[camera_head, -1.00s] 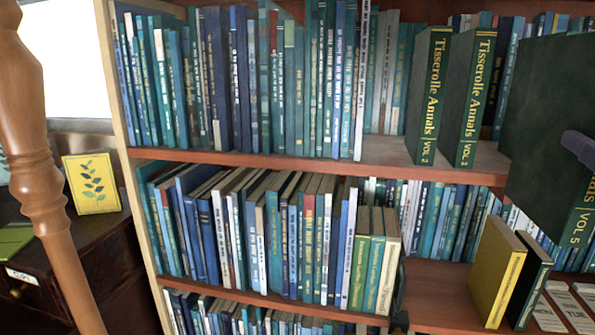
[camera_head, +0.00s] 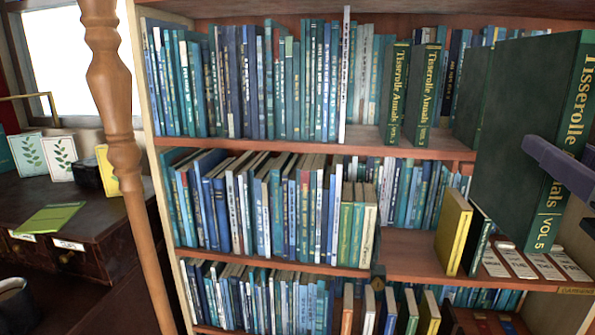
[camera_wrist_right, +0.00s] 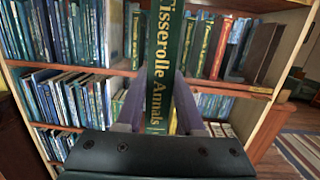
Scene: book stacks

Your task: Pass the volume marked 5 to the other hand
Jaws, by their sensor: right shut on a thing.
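The volume marked 5 (camera_head: 522,130) is a large dark green book with gold spine lettering "Tisserolle Annals VOL 5". It is held upright in front of the shelves at the right of the head view. My right gripper (camera_head: 560,168) is shut on it, with a purple-grey finger across its spine. In the right wrist view the spine (camera_wrist_right: 164,70) stands between the two fingers of my right gripper (camera_wrist_right: 163,92); the volume number is hidden there. My left gripper is in neither view.
Matching green volumes (camera_head: 424,92) stand on the upper shelf (camera_head: 375,143). A yellow book (camera_head: 453,232) stands on the middle shelf with bare board to its left. A turned wooden post (camera_head: 125,165) rises at the left, near a dark cabinet (camera_head: 100,210) with small cards.

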